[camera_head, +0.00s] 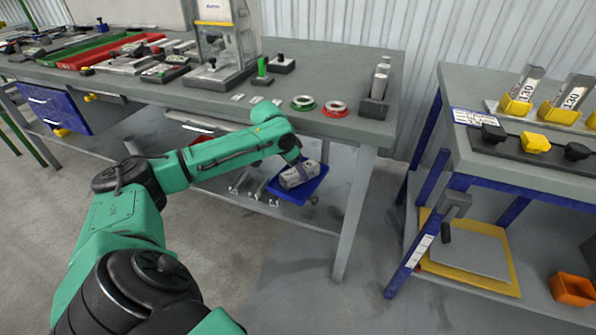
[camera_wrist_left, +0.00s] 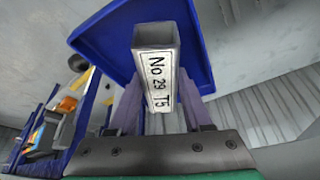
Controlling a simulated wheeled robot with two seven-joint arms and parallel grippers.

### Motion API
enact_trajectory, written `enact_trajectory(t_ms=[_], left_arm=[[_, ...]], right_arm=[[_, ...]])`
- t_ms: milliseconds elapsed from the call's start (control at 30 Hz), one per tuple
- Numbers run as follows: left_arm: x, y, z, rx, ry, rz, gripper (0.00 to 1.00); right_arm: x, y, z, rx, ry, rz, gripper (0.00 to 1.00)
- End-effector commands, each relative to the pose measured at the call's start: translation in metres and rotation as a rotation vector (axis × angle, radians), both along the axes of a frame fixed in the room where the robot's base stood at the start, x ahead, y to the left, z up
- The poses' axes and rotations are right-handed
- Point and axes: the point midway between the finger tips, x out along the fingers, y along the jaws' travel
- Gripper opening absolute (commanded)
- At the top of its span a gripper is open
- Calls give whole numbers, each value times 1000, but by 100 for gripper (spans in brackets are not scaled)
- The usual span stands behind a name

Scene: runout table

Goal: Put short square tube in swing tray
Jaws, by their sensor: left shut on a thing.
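The short square tube (camera_wrist_left: 155,60) is grey and hollow, with a white label reading "No 29 T5". In the left wrist view it stands between the two fingers of my left gripper (camera_wrist_left: 160,112), which is shut on it. The blue swing tray (camera_wrist_left: 100,38) lies behind the tube in that view. In the head view the blue tray (camera_head: 313,189) sticks out under the workbench, and my left gripper (camera_head: 297,175) is over it. I cannot tell whether the tube touches the tray floor. My right gripper is not in view.
Metal pieces (camera_head: 250,188) lie on the lower shelf left of the tray. A table leg (camera_head: 353,215) stands to the right. A second bench (camera_head: 500,155) is further right, with floor between.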

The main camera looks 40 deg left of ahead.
Motion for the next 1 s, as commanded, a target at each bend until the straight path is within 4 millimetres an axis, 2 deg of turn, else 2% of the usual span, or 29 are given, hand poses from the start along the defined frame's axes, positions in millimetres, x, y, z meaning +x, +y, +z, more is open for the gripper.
enact_trajectory(t_ms=[133, 167, 200, 233, 533, 667, 767, 1000], left_arm=[[0, 0, 0, -1, -1, 0, 0], [0, 0, 0, -1, 0, 0, 57], [0, 0, 0, -1, 0, 0, 73], [0, 0, 0, -1, 0, 0, 80], [0, 0, 0, -1, -1, -1, 80], [-4, 1, 10, -1, -1, -1, 80], [-10, 3, 28, 2, -3, -1, 80], [-34, 9, 87, 3, -1, 0, 80]], right_arm=[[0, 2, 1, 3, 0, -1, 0], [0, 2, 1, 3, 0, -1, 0], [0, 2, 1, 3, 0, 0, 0], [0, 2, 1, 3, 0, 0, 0], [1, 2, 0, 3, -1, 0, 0], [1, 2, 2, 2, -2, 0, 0], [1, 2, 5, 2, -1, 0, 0], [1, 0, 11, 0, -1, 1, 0]])
